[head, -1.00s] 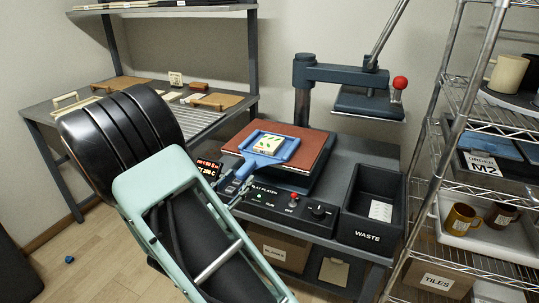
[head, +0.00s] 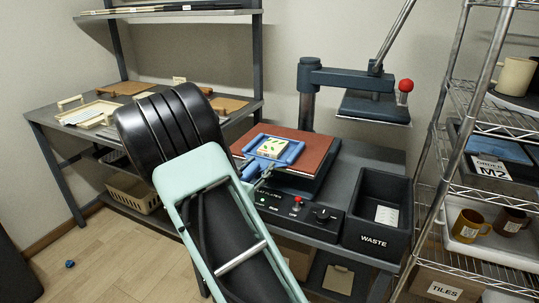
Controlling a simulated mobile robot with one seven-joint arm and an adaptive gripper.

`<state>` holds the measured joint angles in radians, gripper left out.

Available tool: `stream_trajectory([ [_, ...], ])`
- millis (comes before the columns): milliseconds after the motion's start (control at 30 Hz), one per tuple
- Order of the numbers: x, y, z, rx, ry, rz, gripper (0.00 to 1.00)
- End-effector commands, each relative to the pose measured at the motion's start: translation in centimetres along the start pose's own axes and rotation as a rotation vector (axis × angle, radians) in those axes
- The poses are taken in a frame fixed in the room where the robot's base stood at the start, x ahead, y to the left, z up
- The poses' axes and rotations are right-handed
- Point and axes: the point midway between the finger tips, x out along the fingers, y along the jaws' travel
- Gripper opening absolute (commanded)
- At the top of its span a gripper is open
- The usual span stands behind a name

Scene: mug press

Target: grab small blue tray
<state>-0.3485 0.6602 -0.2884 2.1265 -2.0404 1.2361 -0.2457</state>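The small blue tray (head: 292,153) lies on the reddish-brown platen pad of the press, with a pale tile (head: 271,148) bearing a green design on it. My gripper (head: 262,172) is at the tray's near side, where the tray's handle was visible earlier. My arm covers much of the gripper, and the fingers look small and dark. I cannot tell whether they are open or closed around the handle.
The press's raised upper plate (head: 373,106) with a red knob hangs back right of the pad. A black waste bin (head: 378,215) stands right of the control panel (head: 298,212). A wire shelf (head: 490,180) with mugs stands far right, a grey workbench (head: 85,118) at left.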

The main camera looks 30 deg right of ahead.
Motion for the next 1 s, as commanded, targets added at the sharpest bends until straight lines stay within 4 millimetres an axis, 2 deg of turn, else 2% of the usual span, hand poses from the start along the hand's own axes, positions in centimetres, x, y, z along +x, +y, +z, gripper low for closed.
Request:
stream_trajectory([
  [33,0.0,0.0,0.0,0.000,0.000,0.000,0.36],
  [367,0.0,0.0,0.0,0.000,0.000,0.000,0.00],
  [767,0.0,0.0,0.2,0.002,-0.003,-0.001,0.00],
  [1000,0.0,0.0,2.0,0.003,-0.003,-0.001,0.00],
])
